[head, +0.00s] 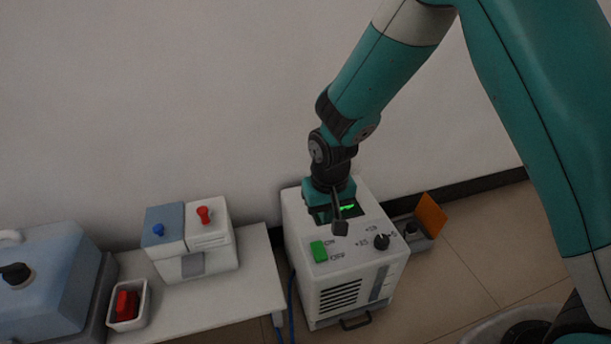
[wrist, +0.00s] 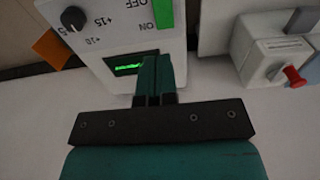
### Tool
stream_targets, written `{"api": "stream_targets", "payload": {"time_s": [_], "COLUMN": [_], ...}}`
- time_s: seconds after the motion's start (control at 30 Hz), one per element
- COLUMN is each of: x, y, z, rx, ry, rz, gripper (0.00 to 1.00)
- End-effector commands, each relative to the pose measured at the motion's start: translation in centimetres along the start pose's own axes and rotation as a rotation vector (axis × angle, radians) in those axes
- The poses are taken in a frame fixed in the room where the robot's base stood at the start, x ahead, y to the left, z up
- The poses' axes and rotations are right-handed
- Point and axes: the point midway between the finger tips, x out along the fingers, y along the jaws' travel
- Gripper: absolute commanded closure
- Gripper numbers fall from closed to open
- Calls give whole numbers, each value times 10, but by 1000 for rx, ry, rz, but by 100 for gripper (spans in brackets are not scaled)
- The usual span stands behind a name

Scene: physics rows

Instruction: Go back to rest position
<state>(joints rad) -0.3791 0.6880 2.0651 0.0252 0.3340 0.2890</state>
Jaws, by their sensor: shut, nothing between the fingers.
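My gripper (head: 338,222) is above the top panel of a white machine (head: 342,296), at the end of my teal arm. In the wrist view my gripper (wrist: 157,62) has its fingers together, with nothing between them. In the head view my gripper partly hides the display (head: 349,209). A green switch (head: 319,251) and a black knob (head: 381,241) show on the panel.
An orange plate (head: 431,215) stands on the right. A wall is behind.

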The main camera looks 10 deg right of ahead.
Motion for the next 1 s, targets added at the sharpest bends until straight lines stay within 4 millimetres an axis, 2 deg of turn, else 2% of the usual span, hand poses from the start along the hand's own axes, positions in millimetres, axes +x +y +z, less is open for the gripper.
{"api": "stream_targets", "payload": {"time_s": [0.17,0.27,0.33,0.5,0.6,0.8,0.97,1.0], "x": [-10,-39,-70,-147,-178,-216,-234,-249], "y": [-1,-4,-7,-12,-14,-14,-15,-15], "z": [2,10,23,75,107,162,202,202], "rx": [-7,-35,-73,-206,-286,-421,-520,-526], "ry": [3,6,9,20,30,55,77,74], "rz": [-12,-53,-98,-215,-268,-334,-368,-370], "gripper": [100,100,100,100,100,100,100,100]}}
